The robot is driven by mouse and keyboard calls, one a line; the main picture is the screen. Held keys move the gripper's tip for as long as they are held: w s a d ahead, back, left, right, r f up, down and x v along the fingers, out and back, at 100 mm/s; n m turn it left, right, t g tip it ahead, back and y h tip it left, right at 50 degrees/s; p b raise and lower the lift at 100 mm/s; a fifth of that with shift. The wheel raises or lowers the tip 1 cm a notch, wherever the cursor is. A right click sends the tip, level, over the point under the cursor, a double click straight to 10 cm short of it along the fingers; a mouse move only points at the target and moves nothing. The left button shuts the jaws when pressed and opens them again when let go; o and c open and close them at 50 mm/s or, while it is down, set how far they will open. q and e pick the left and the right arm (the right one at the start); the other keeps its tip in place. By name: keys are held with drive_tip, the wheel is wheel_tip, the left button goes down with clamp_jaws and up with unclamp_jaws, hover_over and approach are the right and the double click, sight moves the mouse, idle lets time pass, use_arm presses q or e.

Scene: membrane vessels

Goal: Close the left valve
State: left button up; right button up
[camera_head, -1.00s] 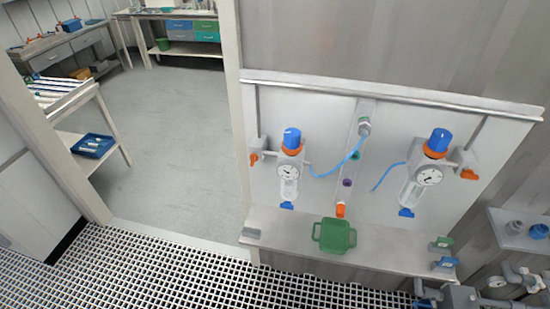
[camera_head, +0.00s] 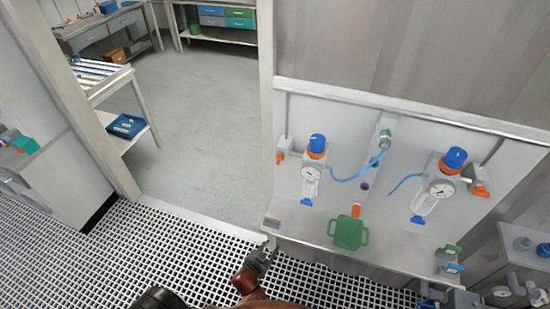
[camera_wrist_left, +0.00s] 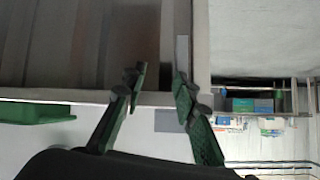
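The left valve unit on the white wall panel has a blue knob (camera_head: 317,143) over an orange collar, a round gauge and a clear bowl. A small orange handle (camera_head: 280,156) sits to its left, and a blue tap (camera_head: 306,202) is at its bottom. My left gripper (camera_head: 264,250) is low in the head view, by the left front corner of the bench shelf, below and apart from the valve. In the left wrist view its two dark green fingers (camera_wrist_left: 160,82) stand apart with nothing between them. The valve is not clearly visible there. My right gripper is out of view.
A green basket (camera_head: 348,233) stands on the shelf (camera_head: 400,256) under the panel. A similar right unit (camera_head: 442,187) and blue hoses hang on the panel. A door post (camera_head: 264,110) stands left of the panel. The grated floor (camera_head: 190,240) has free room.

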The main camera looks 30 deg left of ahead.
use_arm(q)
drive_tip(key=w+a+r+t+p, duration=0.1)
drive_tip(key=w+r+t, duration=0.1)
drive_tip(key=r, duration=0.8)
drive_tip(key=w+r+t+p, duration=0.1)
drive_tip(key=w+r, duration=0.2)
drive_tip(key=r, duration=0.7)
drive_tip(key=n+t+y+p, duration=0.2)
drive_tip(key=t+p, duration=0.1)
drive_tip(key=t, duration=0.1)
approach(279, 160)
drive_tip(key=w, duration=0.4)
drive_tip(key=w+a, duration=0.1)
drive_tip(key=w, duration=0.1)
drive_tip(key=shift+w+a+r+p, duration=0.1)
drive_tip(key=shift+w+a+p, duration=0.05)
drive_tip(key=shift+w+p, duration=0.2)
drive_tip(key=shift+w+a, duration=0.15)
drive_tip(key=shift+w, duration=0.5)
drive_tip(key=shift+w+y, duration=0.15)
drive_tip(key=shift+y, duration=0.25)
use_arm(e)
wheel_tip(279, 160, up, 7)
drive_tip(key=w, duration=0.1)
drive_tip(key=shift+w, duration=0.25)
use_arm(q)
drive_tip(key=shift+c, duration=0.3)
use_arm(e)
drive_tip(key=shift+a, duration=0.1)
